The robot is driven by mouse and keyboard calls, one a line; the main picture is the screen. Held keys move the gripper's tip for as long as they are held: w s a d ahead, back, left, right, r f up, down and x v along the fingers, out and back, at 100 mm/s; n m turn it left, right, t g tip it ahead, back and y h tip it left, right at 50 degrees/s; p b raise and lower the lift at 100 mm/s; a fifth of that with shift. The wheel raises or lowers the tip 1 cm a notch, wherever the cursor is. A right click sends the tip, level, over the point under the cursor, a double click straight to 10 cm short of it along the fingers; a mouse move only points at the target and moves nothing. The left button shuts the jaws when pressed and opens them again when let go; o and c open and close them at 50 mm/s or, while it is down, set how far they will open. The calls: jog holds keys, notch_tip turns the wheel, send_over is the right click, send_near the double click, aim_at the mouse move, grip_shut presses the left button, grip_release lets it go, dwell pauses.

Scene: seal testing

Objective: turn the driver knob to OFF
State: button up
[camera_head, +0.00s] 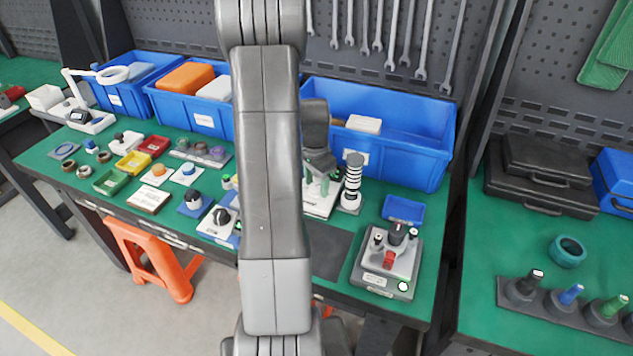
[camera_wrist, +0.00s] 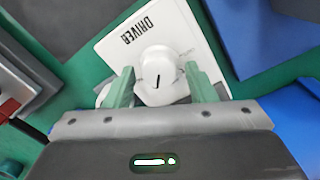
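The driver knob (camera_wrist: 158,63) is white and round with a short black mark, seen in the wrist view. It stands on a white panel (camera_wrist: 112,47) printed "DRIVER"; I cannot read an OFF label. My gripper (camera_wrist: 160,72) is open, its two green fingers on either side of the knob with small gaps visible. In the head view my gripper (camera_head: 320,183) points down over the white panel (camera_head: 314,208), and the knob is hidden behind the fingers and my arm.
A striped black-and-white column (camera_head: 352,182) stands close to the right of my gripper. A grey device with a red part (camera_head: 390,262) and a small blue tray (camera_head: 404,209) are further right. Blue bins (camera_head: 400,145) stand behind. A dark mat (camera_head: 330,252) lies in front.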

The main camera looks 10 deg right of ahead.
jog(key=c, duration=0.8)
jog(key=shift+n, duration=0.4)
jog(key=n+b, duration=0.1)
jog(key=n, duration=0.1)
jog(key=shift+n, duration=0.4)
jog(key=n+b, duration=0.1)
jog(key=n, duration=0.3)
jog(key=shift+a+n, duration=0.1)
jog(key=shift+n, duration=0.2)
jog(key=n, duration=0.3)
jog(key=shift+n+t, duration=0.3)
jog(key=shift+a+n+b, duration=0.1)
jog(key=shift+n+b, duration=0.25)
jog(key=shift+n, duration=1.65)
